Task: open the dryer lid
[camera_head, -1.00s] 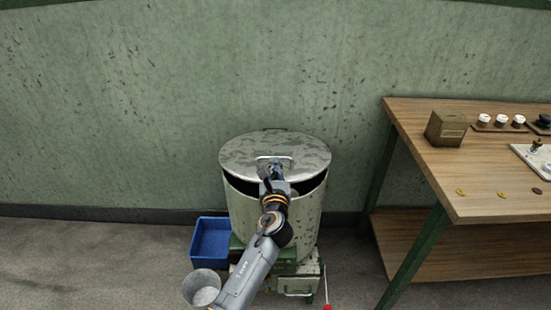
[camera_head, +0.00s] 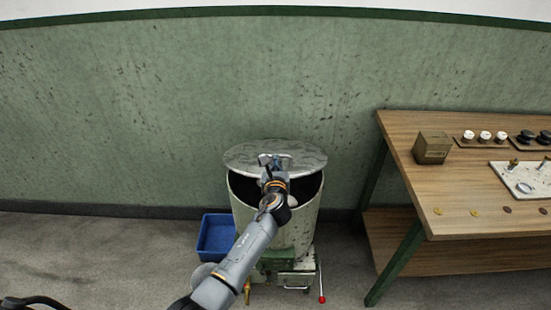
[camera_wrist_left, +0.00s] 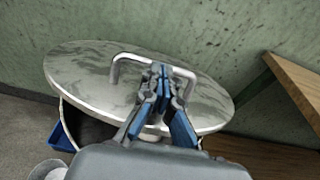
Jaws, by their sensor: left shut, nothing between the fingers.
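The dryer is a pale, speckled drum (camera_head: 304,222) standing by the wall. Its mottled grey round lid (camera_head: 243,158) is raised at the front and tilted back, with a dark opening showing beneath. My left gripper (camera_head: 272,160) is at the lid's bar handle (camera_head: 290,160). My right gripper is not in view.
A blue bin (camera_head: 214,238) stands left of the drum, with a grey bucket (camera_head: 200,272) partly behind my arm. A red-tipped lever (camera_head: 321,284) is at the drum's lower right. A wooden table (camera_head: 400,140) stands to the right. The green wall (camera_head: 120,110) is close behind.

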